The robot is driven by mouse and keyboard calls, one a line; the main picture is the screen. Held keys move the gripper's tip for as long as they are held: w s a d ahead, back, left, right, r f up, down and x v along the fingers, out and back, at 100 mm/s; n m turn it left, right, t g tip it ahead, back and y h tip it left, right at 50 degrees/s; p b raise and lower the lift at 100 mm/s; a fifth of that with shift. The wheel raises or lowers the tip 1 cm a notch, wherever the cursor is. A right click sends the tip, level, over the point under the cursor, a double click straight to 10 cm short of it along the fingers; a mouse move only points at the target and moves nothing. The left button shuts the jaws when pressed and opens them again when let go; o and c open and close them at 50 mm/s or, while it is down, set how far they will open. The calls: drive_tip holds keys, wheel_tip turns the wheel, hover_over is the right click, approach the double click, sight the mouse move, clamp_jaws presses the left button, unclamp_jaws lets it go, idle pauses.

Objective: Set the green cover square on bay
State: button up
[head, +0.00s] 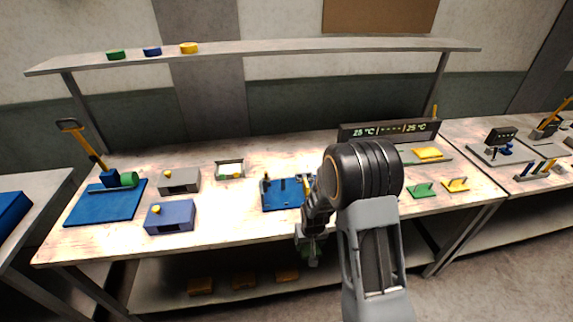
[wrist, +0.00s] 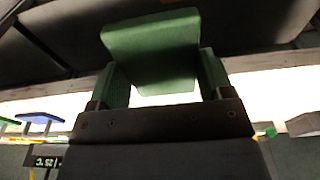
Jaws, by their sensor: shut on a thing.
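My gripper (wrist: 158,70) is shut on a green cover (wrist: 150,45), a flat-faced piece that looks slightly tilted across the fingers in the wrist view. In the head view, my gripper (head: 310,232) hangs at the bench's front edge, partly hidden by my arm. A bit of the green cover (head: 313,254) shows below it, in front of the bench. No bay is labelled. A small open frame (head: 229,170) stands near the bench's middle, and I cannot tell whether it is the bay.
The bench (head: 225,222) also bears a grey box (head: 180,181), a blue box (head: 171,217), a blue tray (head: 282,194) and a blue mat (head: 90,207). A shelf (head: 270,47) runs above the back.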

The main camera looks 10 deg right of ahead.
drive_tip(key=w+d+r, duration=0.5)
drive_tip(key=r, duration=0.4)
drive_tip(key=w+d+r+b, duration=0.1)
drive_tip(key=w+d+r, duration=0.5)
drive_tip(key=r, duration=0.3)
drive_tip(key=shift+r, duration=0.25)
drive_tip(key=shift+w, duration=0.1)
